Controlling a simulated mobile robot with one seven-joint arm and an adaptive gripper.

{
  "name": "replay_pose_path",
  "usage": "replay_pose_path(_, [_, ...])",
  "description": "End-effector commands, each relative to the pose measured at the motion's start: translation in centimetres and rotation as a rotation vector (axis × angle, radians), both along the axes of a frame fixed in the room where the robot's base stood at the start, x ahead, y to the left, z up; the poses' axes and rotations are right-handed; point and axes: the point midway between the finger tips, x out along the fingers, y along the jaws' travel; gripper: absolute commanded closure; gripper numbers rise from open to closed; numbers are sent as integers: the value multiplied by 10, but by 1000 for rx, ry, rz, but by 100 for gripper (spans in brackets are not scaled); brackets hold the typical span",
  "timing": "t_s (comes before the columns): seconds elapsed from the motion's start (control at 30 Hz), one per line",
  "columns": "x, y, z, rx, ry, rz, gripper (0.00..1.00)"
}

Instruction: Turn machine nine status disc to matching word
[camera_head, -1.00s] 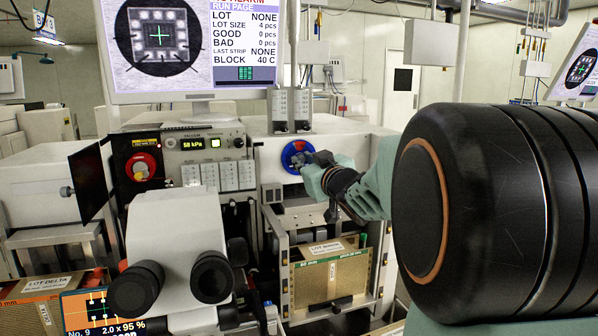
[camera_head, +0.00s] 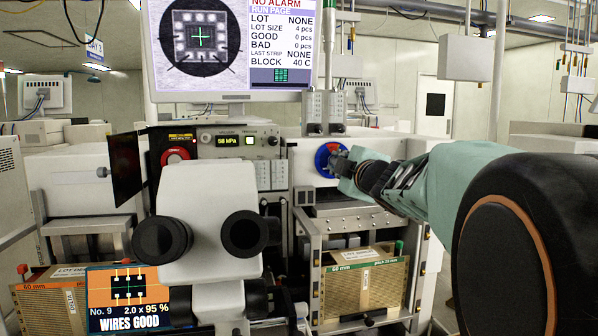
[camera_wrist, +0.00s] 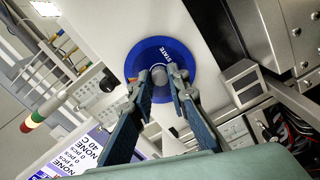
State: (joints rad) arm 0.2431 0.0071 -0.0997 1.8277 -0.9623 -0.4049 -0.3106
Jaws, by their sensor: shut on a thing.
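The blue status disc (camera_head: 325,154) is on the white front of the machine, with a red patch showing at its window in the head view. In the wrist view the disc (camera_wrist: 146,54) faces me and bears the word STATE near its right side; a small coloured patch shows at its lower left. My gripper (camera_head: 345,162) is at the disc. In the wrist view its fingers (camera_wrist: 160,82) are shut on the grey knob (camera_wrist: 158,73) at the disc's centre. The fingers hide the disc's lower part, and I cannot read a status word in its window.
A monitor (camera_head: 267,52) reads NO ALARM. A small display (camera_head: 130,300) reads No. 9 and WIRES GOOD. A microscope (camera_head: 208,205) stands left of the disc. A red knob (camera_head: 175,156) and a box (camera_head: 367,290) in the bay below are nearby. A signal tower (camera_wrist: 44,110) shows in the wrist view.

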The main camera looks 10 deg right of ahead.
Motion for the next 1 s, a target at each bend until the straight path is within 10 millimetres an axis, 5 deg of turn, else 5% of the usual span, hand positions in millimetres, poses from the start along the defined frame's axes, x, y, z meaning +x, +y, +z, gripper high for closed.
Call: replay_pose_path(1.0, [0,1,-2,-926,2,0,100])
